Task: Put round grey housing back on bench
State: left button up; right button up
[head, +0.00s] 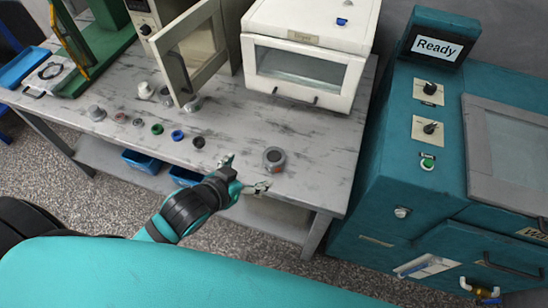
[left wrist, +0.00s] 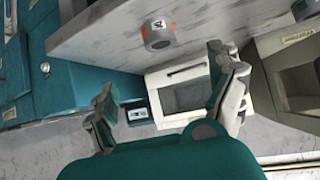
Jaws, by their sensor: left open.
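The round grey housing (head: 274,158) stands on the grey marbled bench (head: 310,150), near its front edge, in the head view. An orange-red mark shows on its side. It also shows in the left wrist view (left wrist: 159,37), at the top, beyond the fingertips. My left gripper (head: 246,174) is open and empty at the bench's front edge, just left of and in front of the housing, apart from it. Its spread fingers show in the left wrist view (left wrist: 163,80), with nothing between them. My right gripper is in neither view.
A row of small parts, among them a green ring (head: 157,129) and a blue ring (head: 178,135), lies left of the housing. A white oven-like box (head: 300,72) stands behind it. A small cabinet's door (head: 190,55) hangs open. A teal machine (head: 400,150) stands right of the bench.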

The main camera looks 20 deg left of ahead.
aim_at(273, 158)
pick_arm(q)
jog(key=p+x, duration=0.1)
jog(key=x, duration=1)
jog(key=shift+w+d+f, duration=0.1)
jog(key=shift+f, duration=0.05)
jog(key=shift+f+p+x, duration=0.2)
jog(key=shift+p+x, duration=0.4)
jog(key=shift+x, duration=2.05)
jog(key=shift+c, duration=0.3)
jog(key=c, duration=1.4)
jog(key=shift+c, duration=1.4)
jog(key=shift+r, duration=0.1)
